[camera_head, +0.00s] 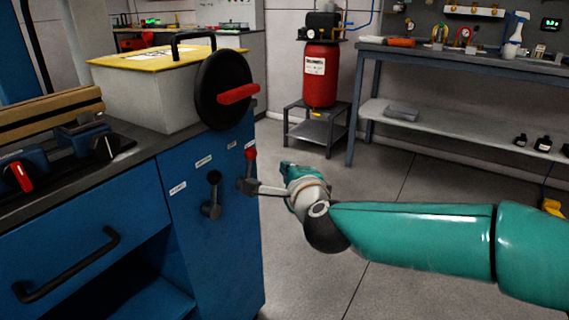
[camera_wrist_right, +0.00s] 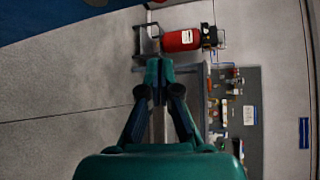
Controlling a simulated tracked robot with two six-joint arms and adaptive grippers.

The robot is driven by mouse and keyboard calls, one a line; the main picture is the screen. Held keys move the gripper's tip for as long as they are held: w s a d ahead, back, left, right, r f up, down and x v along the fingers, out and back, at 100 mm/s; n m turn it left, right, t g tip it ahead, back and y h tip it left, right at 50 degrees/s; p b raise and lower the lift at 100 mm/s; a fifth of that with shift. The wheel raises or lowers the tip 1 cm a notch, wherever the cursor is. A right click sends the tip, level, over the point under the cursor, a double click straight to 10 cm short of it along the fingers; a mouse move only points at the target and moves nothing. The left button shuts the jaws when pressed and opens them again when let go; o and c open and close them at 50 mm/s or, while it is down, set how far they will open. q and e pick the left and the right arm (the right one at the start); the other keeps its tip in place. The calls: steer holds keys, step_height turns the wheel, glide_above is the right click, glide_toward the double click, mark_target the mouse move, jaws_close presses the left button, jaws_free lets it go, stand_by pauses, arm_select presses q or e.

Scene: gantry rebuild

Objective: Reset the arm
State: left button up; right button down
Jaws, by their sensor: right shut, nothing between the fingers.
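My right arm (camera_head: 415,235), in teal, reaches in from the right in the head view, in front of the blue cabinet's right side. My right gripper (camera_head: 288,168) is at its far end, mostly hidden behind the wrist. In the right wrist view the gripper's two fingers (camera_wrist_right: 158,75) meet at the tips, with nothing held. It points over open floor towards the red tank. My left gripper is not in view.
The blue cabinet (camera_head: 80,240) carries a black-handled lever (camera_head: 212,190) and a red-knobbed lever (camera_head: 250,155) close left of my right wrist. A red tank (camera_head: 320,75) stands on a low stand behind. A workbench (camera_head: 460,57) is at the back right. Floor between is clear.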

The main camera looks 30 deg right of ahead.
stand_by(0.5)
steer(key=s+a+f+n+g+y, duration=0.1)
steer(key=a+f+n+g, duration=0.15)
steer(key=f, duration=1.45)
steer(key=s+a+f+n+g+y, duration=0.1)
steer(key=a+f+n+g+y, duration=0.2)
steer(key=f, duration=1.4)
steer(key=s+a+f+n+g+y, duration=0.2)
steer(key=s+a+f+n+g, duration=0.3)
steer(key=s+f, duration=0.45)
steer(key=s+a+f+n+g+y, duration=0.1)
steer(key=s+a+f+n+g, duration=0.2)
steer(key=s+a+f+n, duration=0.45)
steer(key=s+r+n+p, duration=0.1)
steer(key=s+r+p, duration=0.1)
steer(key=r+p, duration=1.5)
steer(key=s+r+n+g+y+p, duration=0.1)
steer(key=s+r+n+p, duration=0.1)
steer(key=r+p, duration=1.6)
steer(key=shift+s+n, duration=0.3)
steer(key=shift+s, duration=0.55)
